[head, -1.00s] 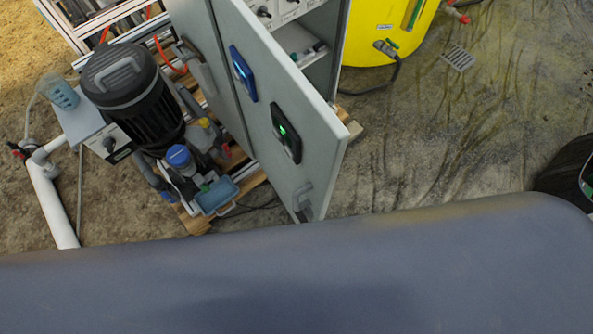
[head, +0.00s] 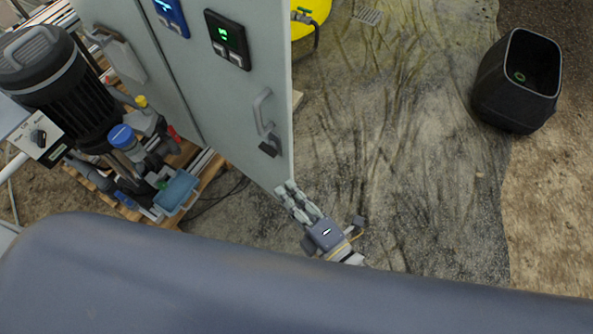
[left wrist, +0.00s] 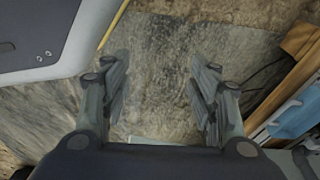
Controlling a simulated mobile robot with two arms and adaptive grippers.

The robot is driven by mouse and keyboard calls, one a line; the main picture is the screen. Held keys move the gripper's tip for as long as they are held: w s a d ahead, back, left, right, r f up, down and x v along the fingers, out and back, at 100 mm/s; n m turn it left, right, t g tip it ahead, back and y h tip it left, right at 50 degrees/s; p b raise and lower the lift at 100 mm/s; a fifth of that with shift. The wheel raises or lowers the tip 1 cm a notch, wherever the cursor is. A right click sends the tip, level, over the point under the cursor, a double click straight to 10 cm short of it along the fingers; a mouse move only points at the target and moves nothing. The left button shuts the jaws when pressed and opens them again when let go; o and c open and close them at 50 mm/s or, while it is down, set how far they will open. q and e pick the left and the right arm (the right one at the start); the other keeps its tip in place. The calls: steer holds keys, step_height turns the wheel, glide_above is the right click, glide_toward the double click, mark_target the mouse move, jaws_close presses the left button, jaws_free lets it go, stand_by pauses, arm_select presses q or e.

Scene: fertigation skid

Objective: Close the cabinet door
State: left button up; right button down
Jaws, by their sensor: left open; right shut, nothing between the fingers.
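The cabinet door (head: 235,95) is a pale grey-green panel at the upper left of the head view. It stands swung out at an angle from the cabinet side (head: 130,60). It bears a handle (head: 263,112), a green-lit display (head: 227,38) and a blue display (head: 172,14). The cabinet's inside is out of view. My right gripper (head: 286,189) is shut and empty at the door's lower free corner; I cannot tell whether it touches. My left gripper (left wrist: 161,85) is open, with nothing between its fingers, above the floor in the left wrist view.
A black pump (head: 65,85) and blue-capped parts stand on a wooden pallet (head: 205,180) left of the door. A yellow tank (head: 312,12) stands behind. A black bin (head: 520,80) is at the right. The stained floor between door and bin is clear.

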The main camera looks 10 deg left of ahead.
mark_target(275, 150)
steer(key=x, duration=0.3)
steer(key=w+d+x, duration=0.1)
steer(key=x, duration=0.7)
steer(key=shift+w+d+b, duration=0.35)
steer(key=shift+b, duration=0.05)
arm_select(q)
steer(key=shift+w+d+r, duration=0.1)
steer(key=shift+w+r, duration=1.1)
steer(key=shift+r, duration=0.2)
arm_select(e)
steer(key=shift+w+d, duration=0.4)
steer(key=shift+w, duration=0.2)
